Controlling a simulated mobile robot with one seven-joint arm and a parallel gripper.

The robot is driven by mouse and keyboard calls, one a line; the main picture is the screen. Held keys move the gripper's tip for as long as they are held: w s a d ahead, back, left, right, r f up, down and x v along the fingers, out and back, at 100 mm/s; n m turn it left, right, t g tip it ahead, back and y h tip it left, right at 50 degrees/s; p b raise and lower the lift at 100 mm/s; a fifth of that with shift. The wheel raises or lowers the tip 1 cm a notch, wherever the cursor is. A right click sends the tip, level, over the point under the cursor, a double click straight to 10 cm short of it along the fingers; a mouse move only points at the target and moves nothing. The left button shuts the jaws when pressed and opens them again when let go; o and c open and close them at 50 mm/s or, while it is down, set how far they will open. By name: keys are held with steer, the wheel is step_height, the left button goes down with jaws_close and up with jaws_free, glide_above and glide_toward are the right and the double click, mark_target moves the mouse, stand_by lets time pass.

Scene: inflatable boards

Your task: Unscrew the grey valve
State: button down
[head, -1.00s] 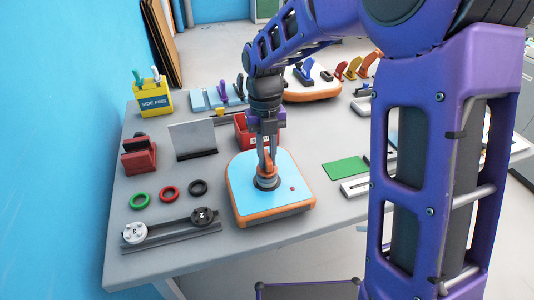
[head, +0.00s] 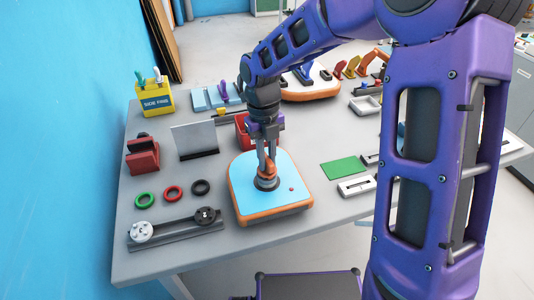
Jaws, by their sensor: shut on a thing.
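The inflatable board (head: 245,202) lies on the grey table, with a light blue top and an orange rim. The grey valve (head: 266,184) sits near the middle of its top, a dark grey round base with an orange part standing above it. My gripper (head: 267,164) points straight down over the valve. Its fingers are shut on the valve's upper part, and they partly hide it. I cannot tell how far the valve is turned. A small red dot (head: 291,189) shows on the board to the right.
Green (head: 145,201), red (head: 173,193) and black (head: 201,187) rings lie left of the board. A dark rail (head: 178,233) with round ends lies in front. A grey upright plate (head: 195,140) and a red bin (head: 243,127) stand behind. A green sheet (head: 344,168) lies right.

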steer(key=shift+s+d+f+n, duration=0.15)
steer(key=shift+f+n, duration=0.1)
steer(key=shift+n, duration=0.25)
steer(key=shift+n, duration=1.7)
steer(key=shift+f+n+h, duration=0.1)
steer(key=shift+n+h, duration=0.2)
steer(key=shift+n, duration=1.2)
steer(key=shift+n+t, duration=0.3)
